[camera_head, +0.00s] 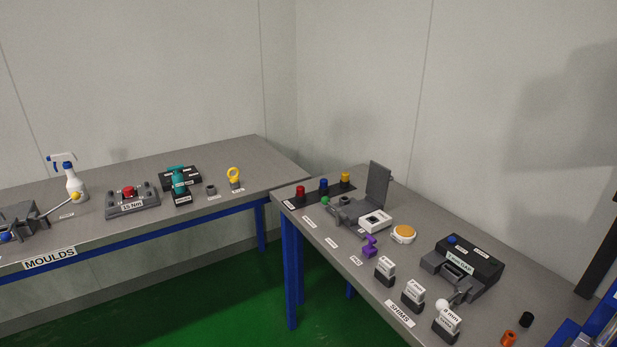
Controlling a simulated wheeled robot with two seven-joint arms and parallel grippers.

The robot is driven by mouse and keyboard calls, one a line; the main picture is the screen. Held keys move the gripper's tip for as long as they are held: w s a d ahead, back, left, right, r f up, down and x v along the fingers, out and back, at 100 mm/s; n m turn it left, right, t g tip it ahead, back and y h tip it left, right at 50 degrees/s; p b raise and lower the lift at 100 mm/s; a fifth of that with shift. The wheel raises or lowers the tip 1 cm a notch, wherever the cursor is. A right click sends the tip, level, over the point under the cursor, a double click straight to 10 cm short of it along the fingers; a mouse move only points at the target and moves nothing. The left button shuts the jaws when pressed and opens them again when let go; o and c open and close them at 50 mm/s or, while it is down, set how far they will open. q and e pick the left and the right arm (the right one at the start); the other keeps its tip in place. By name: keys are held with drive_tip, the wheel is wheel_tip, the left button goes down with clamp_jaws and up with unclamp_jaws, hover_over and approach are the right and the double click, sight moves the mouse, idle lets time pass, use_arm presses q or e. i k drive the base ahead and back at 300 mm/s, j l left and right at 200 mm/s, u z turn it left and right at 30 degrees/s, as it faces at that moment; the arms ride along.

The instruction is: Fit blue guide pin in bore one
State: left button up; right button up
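A blue cylindrical piece (323,186), which looks like the blue guide pin, stands upright between a red piece (300,192) and a yellow piece (345,178) on a dark strip (312,199) at the far left end of the right table. A grey fixture with a raised dark lid (378,186) stands just in front of the strip. I cannot make out which opening is bore one. Neither of my grippers is in view.
The right table (375,275) also holds a purple clamp (369,245), an orange-topped round button (403,233), a dark tester box (465,262) and several labelled blocks. Green floor lies between.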

sight(324, 183)
drive_tip(key=i+j, duration=0.75)
drive_tip(key=z, duration=1.25)
